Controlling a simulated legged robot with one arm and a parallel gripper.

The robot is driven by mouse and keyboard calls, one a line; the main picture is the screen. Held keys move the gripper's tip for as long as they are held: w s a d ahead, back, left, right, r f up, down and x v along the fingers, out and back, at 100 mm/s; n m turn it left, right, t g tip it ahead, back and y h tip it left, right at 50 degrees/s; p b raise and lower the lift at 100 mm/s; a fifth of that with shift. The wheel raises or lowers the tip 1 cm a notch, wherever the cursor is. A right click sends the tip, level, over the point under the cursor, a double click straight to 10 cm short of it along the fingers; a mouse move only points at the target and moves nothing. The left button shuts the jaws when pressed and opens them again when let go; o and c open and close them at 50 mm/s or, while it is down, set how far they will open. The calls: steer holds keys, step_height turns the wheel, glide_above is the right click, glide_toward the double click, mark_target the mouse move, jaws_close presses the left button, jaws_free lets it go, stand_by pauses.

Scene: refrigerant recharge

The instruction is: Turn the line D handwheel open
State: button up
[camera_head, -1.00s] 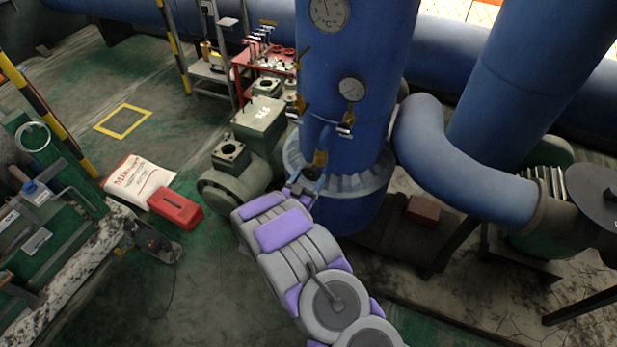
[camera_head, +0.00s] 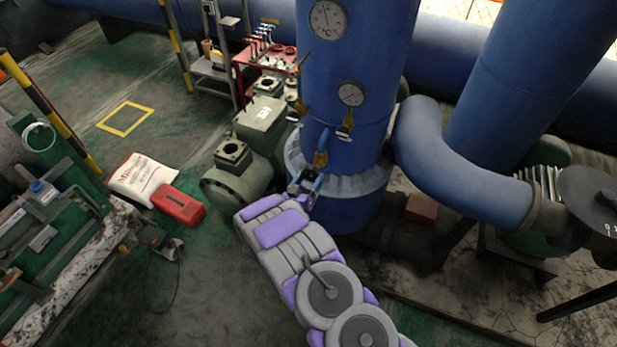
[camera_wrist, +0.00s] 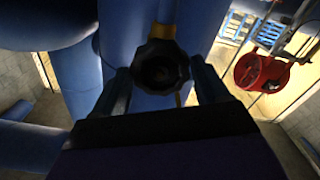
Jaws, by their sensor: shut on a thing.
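A black, lobed handwheel (camera_wrist: 161,67) sits in the middle of the wrist view, on a brass-coloured valve stem on a blue pipe. My gripper (camera_wrist: 162,88) has one finger on each side of the handwheel and is shut on it. In the head view, my gripper (camera_head: 306,182) is at the front of the big blue column, just below a yellow valve body (camera_head: 321,158). The handwheel is small and dark there and mostly hidden by the gripper. I cannot read a line D label.
The blue column (camera_head: 350,60) carries gauges (camera_head: 350,93) and another yellow-handled valve (camera_head: 346,122). A green-grey compressor (camera_head: 240,165) stands close on the left. A thick blue elbow pipe (camera_head: 455,165) is on the right. A red box (camera_head: 178,206) and white sack (camera_head: 140,179) lie on the floor.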

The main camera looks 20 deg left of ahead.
steer(key=shift+n, duration=0.3)
steer(key=shift+r+n+p, duration=0.1)
steer(key=shift+n+p, duration=0.55)
steer(key=shift+n, duration=1.55)
steer(key=shift+n+p, duration=0.45)
steer(key=shift+n, duration=1.95)
